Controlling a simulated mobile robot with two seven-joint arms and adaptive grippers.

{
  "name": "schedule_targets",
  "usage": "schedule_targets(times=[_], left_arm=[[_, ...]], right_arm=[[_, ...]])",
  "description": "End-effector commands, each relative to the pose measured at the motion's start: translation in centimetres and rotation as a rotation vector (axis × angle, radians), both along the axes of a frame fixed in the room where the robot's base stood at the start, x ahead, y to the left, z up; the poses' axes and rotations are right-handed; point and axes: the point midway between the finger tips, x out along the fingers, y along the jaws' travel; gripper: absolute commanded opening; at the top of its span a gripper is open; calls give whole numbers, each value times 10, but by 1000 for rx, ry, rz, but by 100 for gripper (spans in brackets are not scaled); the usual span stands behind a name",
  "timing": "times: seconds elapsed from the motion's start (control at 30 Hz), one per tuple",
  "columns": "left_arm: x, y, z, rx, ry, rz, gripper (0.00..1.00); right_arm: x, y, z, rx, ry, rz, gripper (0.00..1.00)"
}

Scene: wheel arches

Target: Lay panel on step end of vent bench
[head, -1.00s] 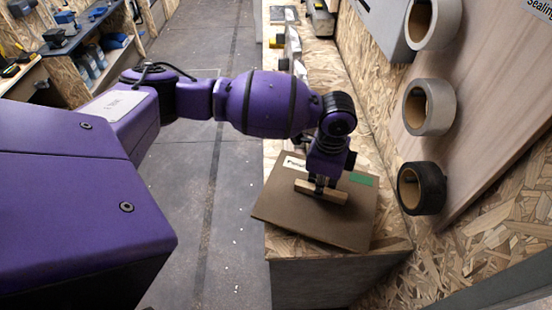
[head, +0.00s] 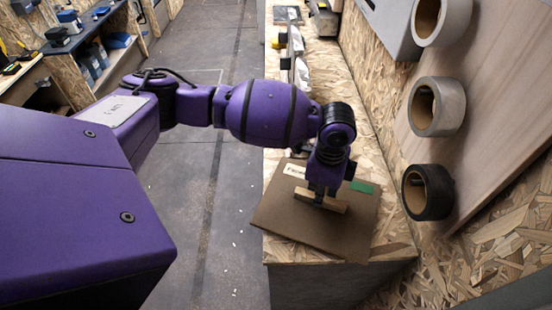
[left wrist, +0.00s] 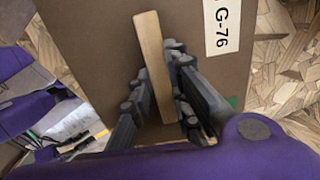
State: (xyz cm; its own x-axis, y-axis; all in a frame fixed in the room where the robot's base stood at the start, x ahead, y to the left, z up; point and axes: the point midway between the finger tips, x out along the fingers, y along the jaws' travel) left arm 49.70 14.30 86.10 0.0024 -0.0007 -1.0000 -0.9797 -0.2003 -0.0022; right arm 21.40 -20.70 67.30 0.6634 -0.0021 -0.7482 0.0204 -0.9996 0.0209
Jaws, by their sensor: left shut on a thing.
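The panel (head: 290,222) is a flat brown board with a wooden grip bar (head: 333,205), a white label and a green patch. It is over the near end of the vent bench (head: 395,240), with its left corner past the bench's left edge. I cannot tell if its underside touches the bench top. My left gripper (head: 318,196) is shut on the grip bar from above. In the left wrist view the fingers (left wrist: 158,95) stand on both sides of the bar, and the label on the panel (left wrist: 95,40) reads G-76. My right gripper is not in view.
Tape rolls (head: 428,192) hang on the board wall right of the bench. Several items, including white bags (head: 300,72), stand farther back on the bench. Open grey floor (head: 225,200) lies left of the bench. A workbench with blue items (head: 115,40) stands at far left.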

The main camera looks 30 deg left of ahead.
Motion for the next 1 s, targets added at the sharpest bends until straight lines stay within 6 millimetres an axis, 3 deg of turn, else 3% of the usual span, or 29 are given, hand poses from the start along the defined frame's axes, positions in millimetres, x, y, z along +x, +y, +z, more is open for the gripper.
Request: schedule_targets(times=[0.37, 0.4, 0.57, 0.87, 1.0], left_arm=[[1, -1, -6, -2, -2, -1, 0], [1, -1, -7, -2, -2, -1, 18], [1, -1, -7, -2, -2, -1, 39], [0, 0, -7, 0, 0, -1, 39], [1, 0, 5, 0, -3, 0, 39]], right_arm=[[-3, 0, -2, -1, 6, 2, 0], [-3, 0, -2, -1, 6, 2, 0], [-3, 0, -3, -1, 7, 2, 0], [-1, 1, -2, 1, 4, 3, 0], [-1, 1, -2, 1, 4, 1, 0]])
